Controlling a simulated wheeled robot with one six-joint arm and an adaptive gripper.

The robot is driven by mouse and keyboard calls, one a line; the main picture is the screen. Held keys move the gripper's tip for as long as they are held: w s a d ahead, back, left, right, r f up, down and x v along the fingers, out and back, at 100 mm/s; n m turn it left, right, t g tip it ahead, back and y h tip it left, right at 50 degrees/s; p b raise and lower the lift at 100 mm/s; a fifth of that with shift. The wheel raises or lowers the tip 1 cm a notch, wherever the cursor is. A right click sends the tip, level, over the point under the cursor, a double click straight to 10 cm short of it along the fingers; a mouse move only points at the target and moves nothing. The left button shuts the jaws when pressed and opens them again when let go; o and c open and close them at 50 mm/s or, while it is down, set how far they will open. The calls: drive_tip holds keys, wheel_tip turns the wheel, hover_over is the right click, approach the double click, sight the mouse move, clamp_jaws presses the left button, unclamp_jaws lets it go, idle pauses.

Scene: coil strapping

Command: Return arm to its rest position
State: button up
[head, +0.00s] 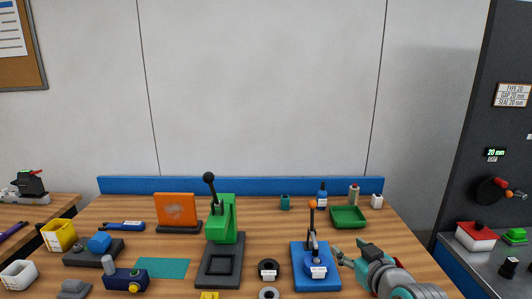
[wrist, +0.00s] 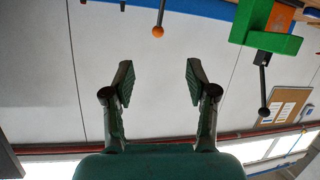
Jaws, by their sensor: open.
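My gripper (head: 345,257) is at the lower right of the head view, over the right part of the wooden table, with my arm reaching in from the bottom right. In the wrist view my gripper (wrist: 158,84) has its two fingers wide apart with nothing between them. The wrist picture appears upside down and faces the pale wall. In the head view the gripper is just right of a blue press (head: 318,268) with an orange-knobbed lever; I cannot tell whether they touch.
A green press (head: 221,220) with a black lever stands mid-table. A green tray (head: 348,217) lies behind my gripper. An orange panel (head: 175,208) and several small items fill the left. A dark panel (head: 508,130) and grey bench stand right.

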drive_tip(key=s+a+f+m+h, duration=0.1)
drive_tip(key=s+f+m+h, duration=0.15)
drive_tip(key=s+f, duration=1.85)
drive_tip(key=s+a+r+m, duration=0.1)
drive_tip(key=s, duration=2.9)
drive_tip(key=shift+s+r, duration=0.2)
drive_tip(key=shift+r, duration=0.15)
drive_tip(key=shift+m, duration=0.25)
